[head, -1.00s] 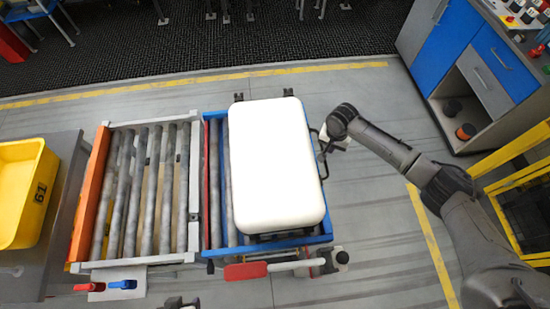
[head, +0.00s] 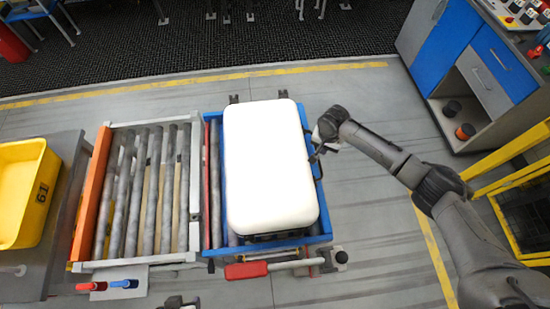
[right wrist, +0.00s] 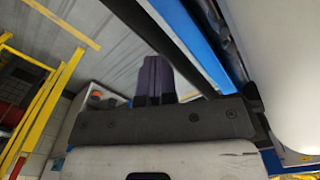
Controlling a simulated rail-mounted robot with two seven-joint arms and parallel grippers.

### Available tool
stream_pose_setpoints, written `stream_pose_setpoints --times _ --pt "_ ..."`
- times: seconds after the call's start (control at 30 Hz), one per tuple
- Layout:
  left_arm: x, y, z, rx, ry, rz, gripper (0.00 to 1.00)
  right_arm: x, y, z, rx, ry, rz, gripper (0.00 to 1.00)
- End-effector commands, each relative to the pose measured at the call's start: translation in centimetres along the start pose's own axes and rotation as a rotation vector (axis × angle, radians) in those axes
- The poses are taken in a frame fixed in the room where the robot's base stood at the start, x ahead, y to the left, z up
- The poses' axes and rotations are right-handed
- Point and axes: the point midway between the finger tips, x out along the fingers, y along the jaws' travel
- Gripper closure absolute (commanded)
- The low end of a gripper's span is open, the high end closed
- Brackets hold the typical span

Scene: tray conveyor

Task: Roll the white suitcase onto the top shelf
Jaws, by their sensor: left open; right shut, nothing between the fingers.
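The white suitcase (head: 268,165) lies flat on a blue-framed roller cart (head: 318,239), covering most of its rollers. My right gripper (head: 317,143) is at the suitcase's right side, by the cart's right rail. In the right wrist view its shut fingers (right wrist: 157,78) hold nothing, with the blue rail and the suitcase (right wrist: 288,60) to their right. I cannot tell whether they touch the suitcase. My left gripper (head: 178,303) shows only as a small dark part at the bottom edge; it is open and apart from the suitcase. Which surface is the top shelf is unclear.
A grey-framed roller conveyor (head: 140,265) with an orange left side stands left of the cart, its rollers empty. A yellow bin (head: 22,190) is further left. A red-handled bar (head: 247,270) is at the cart's near edge. Yellow guard rails stand at right.

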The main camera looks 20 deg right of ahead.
Motion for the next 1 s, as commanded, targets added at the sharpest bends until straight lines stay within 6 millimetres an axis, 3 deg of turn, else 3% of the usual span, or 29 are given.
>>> stream_pose_setpoints --times 1.0 --pt "-1.2 0.0 -0.4 0.000 0.000 0.000 0.44 -0.1 -3.5 2.0 -0.001 -0.001 -0.001 1.00"
